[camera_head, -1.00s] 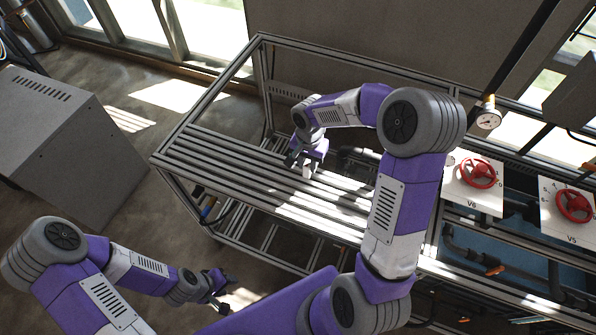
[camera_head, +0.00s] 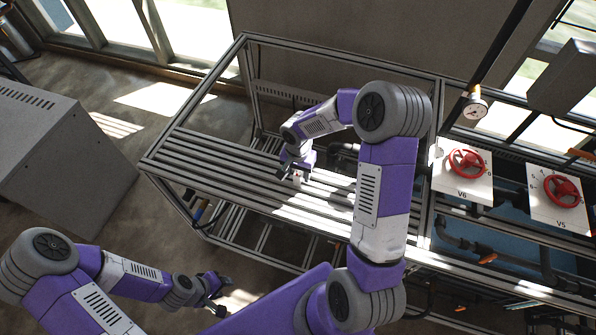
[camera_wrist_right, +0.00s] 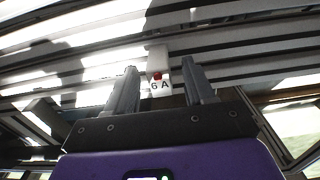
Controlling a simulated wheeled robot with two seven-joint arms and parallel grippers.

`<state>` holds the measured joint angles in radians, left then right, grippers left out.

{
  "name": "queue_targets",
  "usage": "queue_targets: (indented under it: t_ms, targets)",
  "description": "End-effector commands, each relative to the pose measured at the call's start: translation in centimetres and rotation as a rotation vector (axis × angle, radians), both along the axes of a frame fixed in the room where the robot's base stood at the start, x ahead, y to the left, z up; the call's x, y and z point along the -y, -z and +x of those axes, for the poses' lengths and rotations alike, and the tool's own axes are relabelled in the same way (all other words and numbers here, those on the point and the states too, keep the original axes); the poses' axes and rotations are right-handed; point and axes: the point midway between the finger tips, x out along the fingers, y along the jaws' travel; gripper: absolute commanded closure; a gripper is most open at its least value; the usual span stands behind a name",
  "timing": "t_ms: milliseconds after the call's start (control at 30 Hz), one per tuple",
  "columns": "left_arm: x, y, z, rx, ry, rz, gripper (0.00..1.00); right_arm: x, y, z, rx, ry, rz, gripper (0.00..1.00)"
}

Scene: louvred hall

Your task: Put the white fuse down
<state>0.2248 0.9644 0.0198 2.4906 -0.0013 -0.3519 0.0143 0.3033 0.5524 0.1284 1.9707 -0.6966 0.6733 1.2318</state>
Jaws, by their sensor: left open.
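The white fuse (camera_wrist_right: 158,72) has a red spot and the marking "6 A". It is between the two fingers of my right gripper (camera_wrist_right: 160,76) in the right wrist view, with a gap on each side, so the gripper is open around it. In the head view the fuse (camera_head: 298,180) shows as a small white piece below my right gripper (camera_head: 295,174), at the slatted bench top (camera_head: 225,165). Whether its underside touches the slats is hard to tell. My left gripper (camera_head: 222,296) is open and empty at the lower left, away from the bench.
The bench's metal frame (camera_head: 340,58) rises around the slats. To the right are two panels with red handwheels, V6 (camera_head: 467,163) and V5 (camera_head: 562,188), and a gauge (camera_head: 475,108). A grey cabinet (camera_head: 60,150) stands at left. The left slats are clear.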

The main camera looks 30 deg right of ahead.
Motion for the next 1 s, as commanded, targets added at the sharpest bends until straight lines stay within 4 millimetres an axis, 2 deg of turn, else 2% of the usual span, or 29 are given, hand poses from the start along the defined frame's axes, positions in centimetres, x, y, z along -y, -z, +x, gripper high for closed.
queue_targets:
  t_ms: [267, 367, 700, 800, 1000]
  targets:
    - [0.0, -0.1, 0.0, 0.0, 0.0, 0.0, 0.57, 0.0, -0.7, 0.1, 0.003, 0.0, -0.001, 0.47]
    - [0.0, -0.2, 0.0, 0.0, 0.0, 0.0, 0.57, 0.1, -2.1, 0.1, 0.006, 0.001, -0.002, 0.47]
    - [0.0, -0.6, 0.0, 0.0, 0.0, 0.0, 0.57, 0.0, -9.2, 0.1, 0.006, 0.0, 0.0, 0.47]
    - [0.0, -0.6, 0.0, 0.0, 0.0, 0.0, 0.57, 0.0, -10.7, 0.1, 0.005, 0.0, -0.001, 0.47]
    - [0.0, -0.7, 0.0, 0.0, 0.0, 0.0, 0.57, 0.0, -12.0, 0.0, 0.001, 0.0, 0.0, 0.47]
